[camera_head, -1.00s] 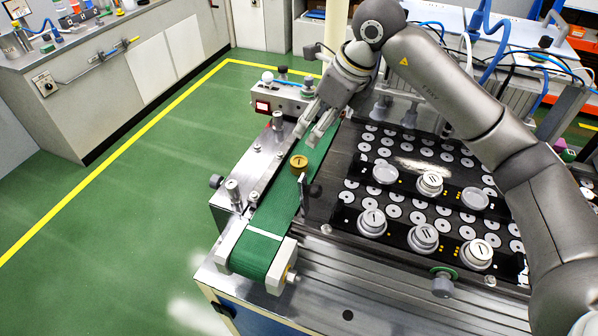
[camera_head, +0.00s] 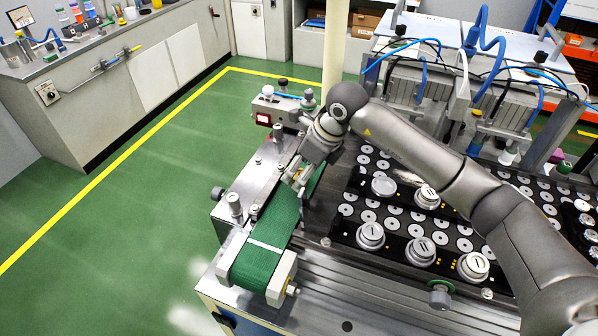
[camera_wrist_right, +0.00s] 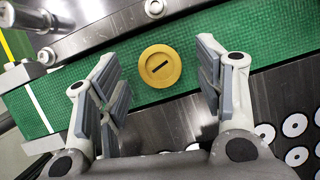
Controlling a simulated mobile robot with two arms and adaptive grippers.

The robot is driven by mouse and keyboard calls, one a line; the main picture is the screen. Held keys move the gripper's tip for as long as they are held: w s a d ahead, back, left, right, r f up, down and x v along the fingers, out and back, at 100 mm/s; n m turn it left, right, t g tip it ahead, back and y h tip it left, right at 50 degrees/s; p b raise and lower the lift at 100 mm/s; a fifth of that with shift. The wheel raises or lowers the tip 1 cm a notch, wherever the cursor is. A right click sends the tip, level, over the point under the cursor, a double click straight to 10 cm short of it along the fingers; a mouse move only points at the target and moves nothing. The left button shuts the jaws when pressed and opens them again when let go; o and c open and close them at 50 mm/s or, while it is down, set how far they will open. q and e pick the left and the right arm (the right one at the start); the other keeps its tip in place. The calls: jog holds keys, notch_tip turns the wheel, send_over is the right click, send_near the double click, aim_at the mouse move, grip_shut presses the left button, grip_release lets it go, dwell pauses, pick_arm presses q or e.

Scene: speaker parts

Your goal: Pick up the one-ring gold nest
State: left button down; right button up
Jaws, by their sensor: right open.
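The gold nest (camera_wrist_right: 159,67) is a round yellow-gold piece with one dark bar mark on top. In the right wrist view it sits on the green conveyor belt (camera_wrist_right: 270,35), between and just beyond the fingertips. My right gripper (camera_wrist_right: 157,85) is open, with a finger on each side of the nest and visible gaps. My left gripper is not in view.
Silver nests with bar marks (camera_head: 371,236) stand in rows on the black plate (camera_head: 340,228) right of the belt. Metal knobs (camera_head: 234,203) line the belt's left rail. The bare front stretch of belt is clear.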

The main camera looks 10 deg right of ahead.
jog(key=shift+w+a+f, duration=0.2)
jog(key=shift+a+f, duration=0.05)
jog(key=shift+f, duration=0.35)
jog(key=c, duration=1.2)
jog(key=shift+o, duration=0.2)
jog(key=shift+r, duration=0.15)
